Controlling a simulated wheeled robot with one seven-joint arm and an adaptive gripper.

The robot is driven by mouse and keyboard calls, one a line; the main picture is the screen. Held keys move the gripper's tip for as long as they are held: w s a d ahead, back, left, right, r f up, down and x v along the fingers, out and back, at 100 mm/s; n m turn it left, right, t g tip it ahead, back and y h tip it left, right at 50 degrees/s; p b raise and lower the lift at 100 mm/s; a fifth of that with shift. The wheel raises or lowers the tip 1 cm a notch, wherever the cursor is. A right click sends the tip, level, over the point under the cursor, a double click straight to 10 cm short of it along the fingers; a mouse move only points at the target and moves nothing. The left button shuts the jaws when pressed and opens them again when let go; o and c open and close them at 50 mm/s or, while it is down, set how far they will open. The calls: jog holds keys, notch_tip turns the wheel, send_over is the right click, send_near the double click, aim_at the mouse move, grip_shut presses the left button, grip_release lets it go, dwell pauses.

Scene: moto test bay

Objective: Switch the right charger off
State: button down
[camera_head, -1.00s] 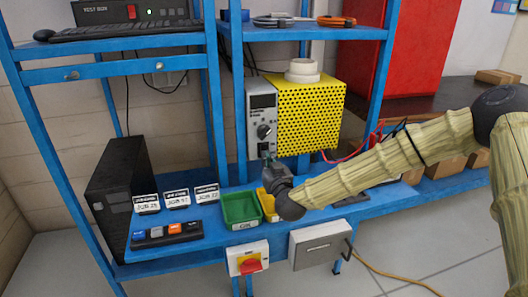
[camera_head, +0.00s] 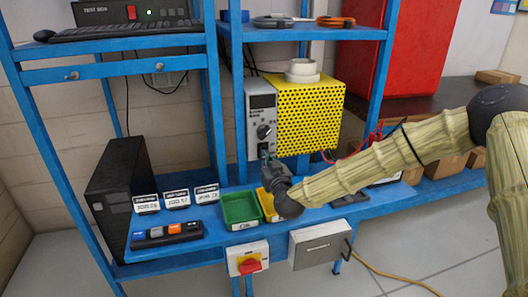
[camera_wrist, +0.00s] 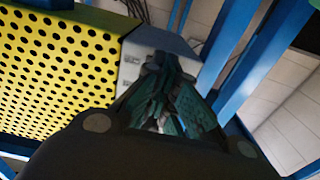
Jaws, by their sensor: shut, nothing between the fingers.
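A grey upright unit (camera_head: 261,101) with a display, a round black knob (camera_head: 264,131) and a dark switch-like patch (camera_head: 263,147) low on its front stands left of the yellow perforated box. It looks like a charger; its lettering is too small to read. I see no second such unit. My gripper (camera_head: 266,159) is shut and empty, its tips at the lower front of this unit. I cannot tell whether they touch it. In the wrist view my gripper (camera_wrist: 178,108) points at the grey unit's face (camera_wrist: 150,42), and its fingers hide the knob and switch.
A yellow perforated box (camera_head: 311,115) with white tape rolls (camera_head: 302,70) on top stands right of the unit. Green (camera_head: 240,208) and yellow (camera_head: 268,204) bins lie just below my gripper. Blue uprights (camera_head: 214,110) stand nearby. A red-and-yellow switch box (camera_head: 248,259) hangs in front.

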jog(key=shift+r, duration=0.35)
jog(key=v, duration=0.8)
jog(key=shift+s+f+p, duration=0.2)
jog(key=shift+s+p, duration=0.2)
dwell(0.4)
jog(key=shift+d, duration=0.1)
